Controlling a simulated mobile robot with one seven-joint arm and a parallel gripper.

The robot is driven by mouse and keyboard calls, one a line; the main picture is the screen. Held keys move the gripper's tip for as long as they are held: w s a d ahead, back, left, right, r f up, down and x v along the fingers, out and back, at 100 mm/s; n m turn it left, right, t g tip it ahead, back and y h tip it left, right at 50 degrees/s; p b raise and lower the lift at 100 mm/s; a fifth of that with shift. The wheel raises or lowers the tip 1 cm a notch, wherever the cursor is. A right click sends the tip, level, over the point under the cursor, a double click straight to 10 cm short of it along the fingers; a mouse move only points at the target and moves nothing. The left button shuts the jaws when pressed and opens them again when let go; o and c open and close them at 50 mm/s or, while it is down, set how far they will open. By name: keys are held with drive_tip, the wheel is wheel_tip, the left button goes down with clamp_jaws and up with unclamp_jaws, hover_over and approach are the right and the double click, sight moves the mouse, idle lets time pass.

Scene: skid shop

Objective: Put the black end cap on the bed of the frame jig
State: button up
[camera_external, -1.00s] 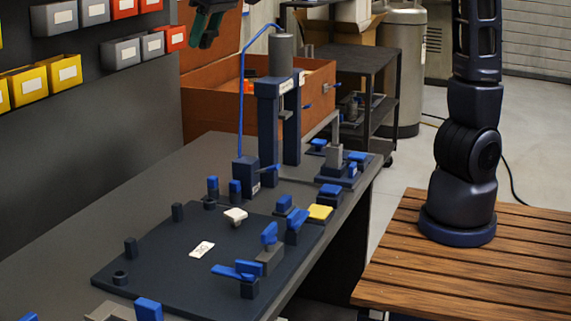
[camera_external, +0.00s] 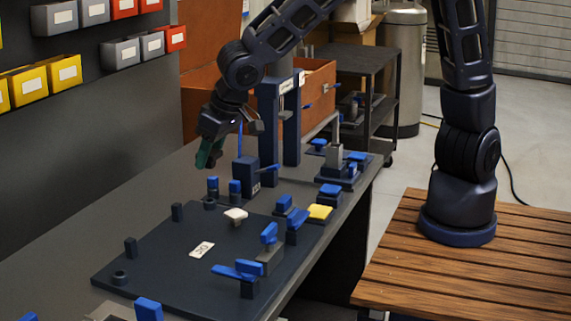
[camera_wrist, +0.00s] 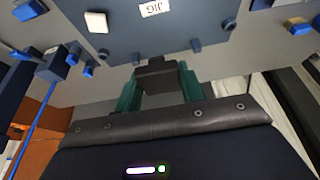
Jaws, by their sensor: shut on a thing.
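My gripper (camera_external: 209,154), with green fingers, is above the bench behind the far left edge of the frame jig. In the wrist view my gripper (camera_wrist: 160,88) is shut on the black end cap (camera_wrist: 158,74), a dark blocky piece between the fingertips. The cap cannot be made out in the external view. The bed of the frame jig (camera_external: 165,255) is a dark flat plate with a white JIG label; the bed (camera_wrist: 205,22) also shows in the wrist view, ahead of the cap. The cap is held clear of the bed.
A pale block (camera_external: 235,215) lies on the bed. Blue-handled clamps (camera_external: 247,270) line its near right side, and short dark posts (camera_external: 131,247) stand along its left edge. A press (camera_external: 268,130) stands behind the jig. The middle of the bed around the label is mostly clear.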

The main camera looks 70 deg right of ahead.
sight(213, 249)
wheel_tip(213, 249, down, 21)
drive_tip(key=shift+r, duration=0.1)
idle(0.7)
drive_tip(key=o, duration=0.9)
drive_tip(key=shift+o, duration=0.2)
drive_tip(key=v, duration=1.2)
